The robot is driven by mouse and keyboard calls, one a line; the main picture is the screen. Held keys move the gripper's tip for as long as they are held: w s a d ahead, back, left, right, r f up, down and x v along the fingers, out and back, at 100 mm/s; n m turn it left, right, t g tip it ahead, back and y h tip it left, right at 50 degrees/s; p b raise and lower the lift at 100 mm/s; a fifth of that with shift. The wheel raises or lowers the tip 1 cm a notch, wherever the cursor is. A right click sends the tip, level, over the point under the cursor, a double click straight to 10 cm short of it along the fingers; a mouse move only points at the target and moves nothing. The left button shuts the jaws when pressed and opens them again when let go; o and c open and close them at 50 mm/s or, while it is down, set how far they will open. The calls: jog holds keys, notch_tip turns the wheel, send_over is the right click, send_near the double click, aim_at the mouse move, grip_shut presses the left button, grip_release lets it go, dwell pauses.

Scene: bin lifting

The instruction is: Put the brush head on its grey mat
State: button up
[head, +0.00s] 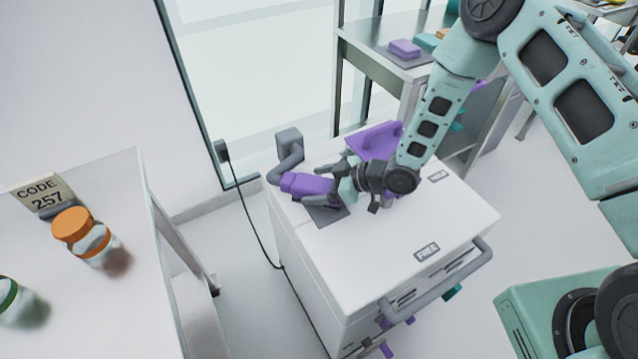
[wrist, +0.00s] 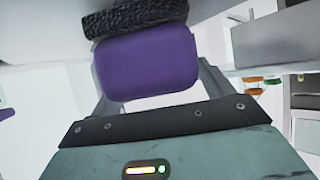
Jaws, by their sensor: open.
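The brush head, a rounded purple block (head: 307,185) with a dark bristly strip, is at the left end of the white cabinet top in the head view. It also fills the upper middle of the wrist view (wrist: 148,66), between the fingers. The dark grey mat (head: 328,215) shows just below and right of it; I cannot tell whether the brush head touches it. My gripper (head: 338,183) is open around the right side of the brush head, partly hiding it. In the wrist view a finger shows on each side of the purple block.
A grey bent fitting (head: 288,152) stands behind the brush head. A purple holder (head: 375,140) is at the cabinet's back edge. The white cabinet top (head: 420,215) is clear at front right, beside a FREE label. A table with jars (head: 75,228) is at left.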

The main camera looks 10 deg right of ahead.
jog(key=s+d+r+h+b, duration=0.1)
jog(key=s+d+r+h, duration=0.25)
jog(key=d+r, duration=0.6)
jog(key=s+r+m+g+h, duration=0.1)
jog(key=s+r+m+h, duration=0.1)
jog(key=s+r, duration=0.3)
jog(key=s+a+r+m+g+h, duration=0.1)
jog(key=s+r, duration=0.4)
jog(key=s, duration=0.6)
jog(key=s+r+m+g+h, duration=0.2)
jog(key=s+r+m+h, duration=0.1)
jog(key=s, duration=0.5)
notch_tip(320, 180, up, 3)
jog(key=shift+s+a+f+g+h, duration=0.1)
jog(key=shift+s+a+g+h, duration=0.2)
jog(key=shift+h, duration=0.35)
jog(key=shift+s+d, duration=0.1)
jog(key=shift+d, duration=0.05)
